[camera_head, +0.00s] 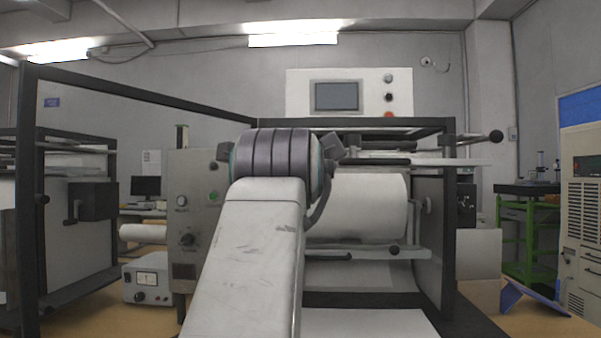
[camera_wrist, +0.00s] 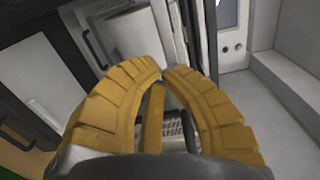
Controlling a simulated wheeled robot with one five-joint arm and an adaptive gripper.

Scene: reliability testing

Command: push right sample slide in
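No part is clearly marked as the right sample slide. In the head view a thin pale plate (camera_head: 445,162) sticks out to the right near the top of the machine (camera_head: 449,220). A rod with a black knob (camera_head: 495,137) is just above it. I cannot tell whether either is the slide. My gripper (camera_wrist: 166,72) has yellow ribbed fingers in the wrist view. Their tips are together, with at most a thin gap, and nothing is visibly held. In the head view my arm hides the gripper and part of the machine's left side.
A white roller (camera_head: 358,207) sits inside the machine's dark frame. A control panel (camera_head: 337,96) is above it. A grey control box (camera_head: 187,215) is left of my arm. A green stand (camera_head: 529,235) and tall cabinet (camera_head: 582,210) are at right. The wrist view shows a handled white panel (camera_wrist: 132,40).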

